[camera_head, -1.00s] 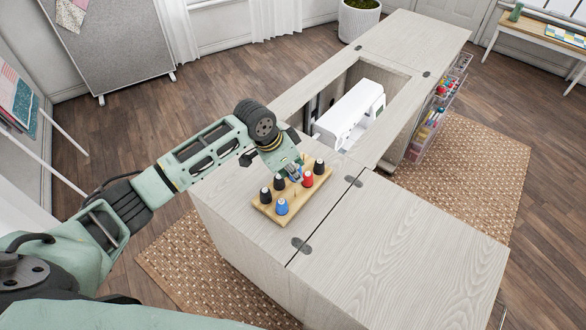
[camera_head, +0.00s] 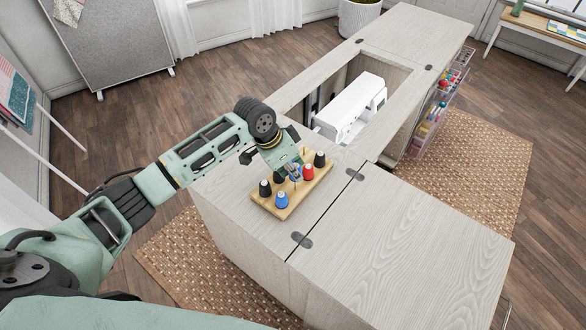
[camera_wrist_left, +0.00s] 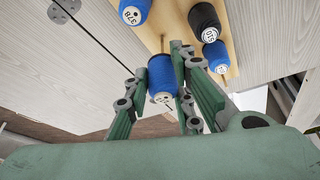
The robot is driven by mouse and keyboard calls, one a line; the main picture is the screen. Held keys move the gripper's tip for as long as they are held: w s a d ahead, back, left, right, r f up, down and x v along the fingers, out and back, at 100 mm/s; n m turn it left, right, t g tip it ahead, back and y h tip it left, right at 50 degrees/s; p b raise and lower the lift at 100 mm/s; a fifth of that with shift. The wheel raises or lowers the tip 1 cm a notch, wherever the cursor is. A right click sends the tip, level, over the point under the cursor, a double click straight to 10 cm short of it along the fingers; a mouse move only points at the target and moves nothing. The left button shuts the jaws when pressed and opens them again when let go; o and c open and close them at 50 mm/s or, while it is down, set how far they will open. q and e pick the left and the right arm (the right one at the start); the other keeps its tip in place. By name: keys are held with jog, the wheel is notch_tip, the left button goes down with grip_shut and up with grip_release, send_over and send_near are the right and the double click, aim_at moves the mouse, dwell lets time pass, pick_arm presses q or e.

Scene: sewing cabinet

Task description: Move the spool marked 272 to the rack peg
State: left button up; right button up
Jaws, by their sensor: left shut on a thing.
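A blue spool (camera_wrist_left: 162,80) sits between the fingers of my left gripper (camera_wrist_left: 160,92) in the left wrist view; its label is too blurred to read surely. In the head view, my left gripper (camera_head: 294,175) is shut on it, just over the wooden rack (camera_head: 303,190), partly hiding the spool. A bare peg (camera_wrist_left: 162,42) shows beside the held spool. My right gripper is not in view.
A white sewing machine (camera_head: 350,107) sits in the cabinet opening behind. The cabinet top (camera_head: 410,220) at right is clear.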

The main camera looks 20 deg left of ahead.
aim_at(290, 176)
pick_arm(q)
jog(key=shift+f, duration=0.25)
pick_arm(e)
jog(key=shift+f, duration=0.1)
pick_arm(q)
jog(key=shift+f, duration=0.65)
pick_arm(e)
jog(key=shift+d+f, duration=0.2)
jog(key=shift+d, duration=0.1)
pick_arm(q)
jog(key=shift+f+b, duration=0.95)
jog(key=shift+f, duration=0.5)
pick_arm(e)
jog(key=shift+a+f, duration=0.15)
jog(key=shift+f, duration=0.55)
pick_arm(q)
jog(key=o, duration=0.9)
